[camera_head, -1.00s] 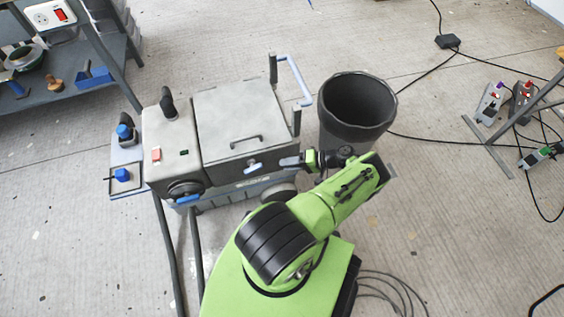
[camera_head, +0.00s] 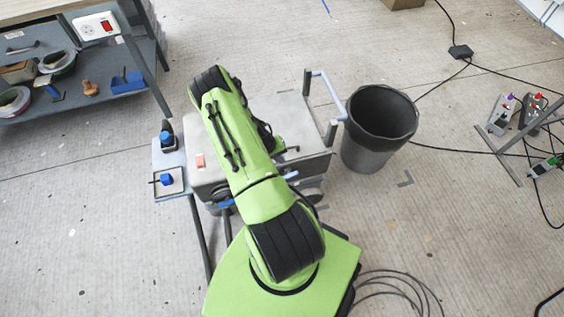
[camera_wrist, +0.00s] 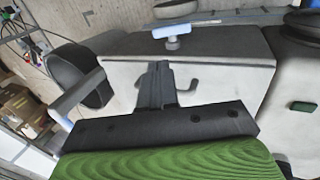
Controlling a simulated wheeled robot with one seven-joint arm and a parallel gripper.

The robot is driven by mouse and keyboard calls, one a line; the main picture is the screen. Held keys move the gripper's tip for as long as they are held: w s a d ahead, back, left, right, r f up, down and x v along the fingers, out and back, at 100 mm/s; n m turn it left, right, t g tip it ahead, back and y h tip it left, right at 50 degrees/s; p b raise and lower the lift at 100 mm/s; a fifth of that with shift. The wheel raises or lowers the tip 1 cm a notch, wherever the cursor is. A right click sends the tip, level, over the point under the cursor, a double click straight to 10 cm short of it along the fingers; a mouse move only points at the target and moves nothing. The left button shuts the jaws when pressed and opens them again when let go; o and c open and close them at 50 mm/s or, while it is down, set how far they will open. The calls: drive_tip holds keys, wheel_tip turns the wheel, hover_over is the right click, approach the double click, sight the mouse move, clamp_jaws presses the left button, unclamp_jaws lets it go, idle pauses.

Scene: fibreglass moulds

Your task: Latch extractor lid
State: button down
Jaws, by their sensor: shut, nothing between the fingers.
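The extractor (camera_head: 205,180) stands in front of me, largely covered by my arm in the head view. Its pale grey lid (camera_head: 290,118) lies flat, as far as it shows. In the wrist view the lid (camera_wrist: 228,80) carries a dark bent handle (camera_wrist: 186,88). A light-blue latch lever (camera_wrist: 178,30) on a grey knob sits at the lid's front edge, lying crosswise. It shows in part in the head view (camera_head: 290,176); whether it is engaged I cannot tell. My gripper (camera_wrist: 157,68) is shut and empty above the lid, apart from the latch. It is hidden in the head view.
A dark grey bin (camera_head: 380,130) stands close to the extractor's right, by its blue push bar (camera_head: 328,92). A workbench (camera_head: 60,60) with tools is at the upper left. Cables and power boxes (camera_head: 505,115) lie at the right.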

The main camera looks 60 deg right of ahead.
sight(293, 173)
drive_tip(key=b+x, duration=0.3)
drive_tip(key=x, duration=0.9)
drive_tip(key=shift+a+f, duration=0.1)
drive_tip(key=shift+f, duration=0.05)
